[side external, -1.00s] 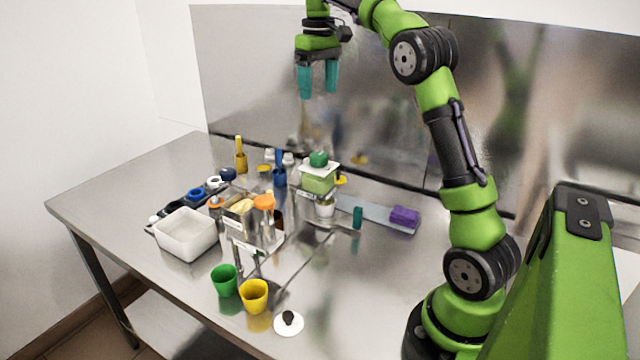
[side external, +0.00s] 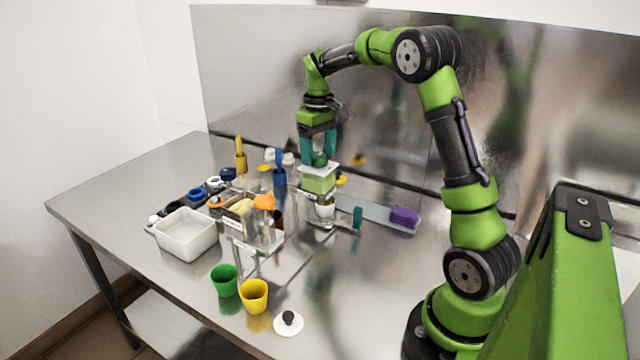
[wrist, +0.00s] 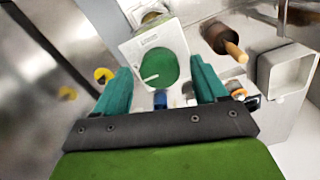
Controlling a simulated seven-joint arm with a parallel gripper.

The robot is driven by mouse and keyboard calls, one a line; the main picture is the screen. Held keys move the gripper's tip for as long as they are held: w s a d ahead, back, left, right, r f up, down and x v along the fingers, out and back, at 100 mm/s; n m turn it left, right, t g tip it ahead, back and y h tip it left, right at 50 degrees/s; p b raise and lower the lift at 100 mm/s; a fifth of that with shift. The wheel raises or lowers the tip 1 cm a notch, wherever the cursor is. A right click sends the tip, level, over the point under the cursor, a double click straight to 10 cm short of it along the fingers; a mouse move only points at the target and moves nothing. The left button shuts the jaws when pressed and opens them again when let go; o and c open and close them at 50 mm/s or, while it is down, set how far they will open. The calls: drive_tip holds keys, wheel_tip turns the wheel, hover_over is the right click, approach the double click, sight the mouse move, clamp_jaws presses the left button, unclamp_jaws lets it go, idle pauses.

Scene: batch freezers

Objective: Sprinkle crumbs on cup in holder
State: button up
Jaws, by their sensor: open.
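My gripper (side external: 319,150) is open, its teal fingers pointing down on either side of a round green knob (side external: 319,158). The knob sits on a container with a pale square lid and a light green body (side external: 318,183). In the wrist view the green knob (wrist: 159,67) lies between and just ahead of the fingertips. Whether a finger touches it cannot be told. A small white cup (side external: 325,209) stands in a clear holder below the green container. Green (side external: 224,280) and yellow (side external: 254,296) cups stand at the front. No crumbs can be made out.
A white tub (side external: 186,234) stands at the left. A clear rack with orange-topped items (side external: 263,202) is close left of the green container. A purple-ended item (side external: 405,217) lies at the right. A white lid with a dark knob (side external: 288,322) lies in front. The far left table is bare.

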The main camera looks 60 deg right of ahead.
drive_tip(key=shift+f, duration=0.2)
drive_tip(key=c, duration=1.1)
drive_tip(key=shift+o, duration=0.2)
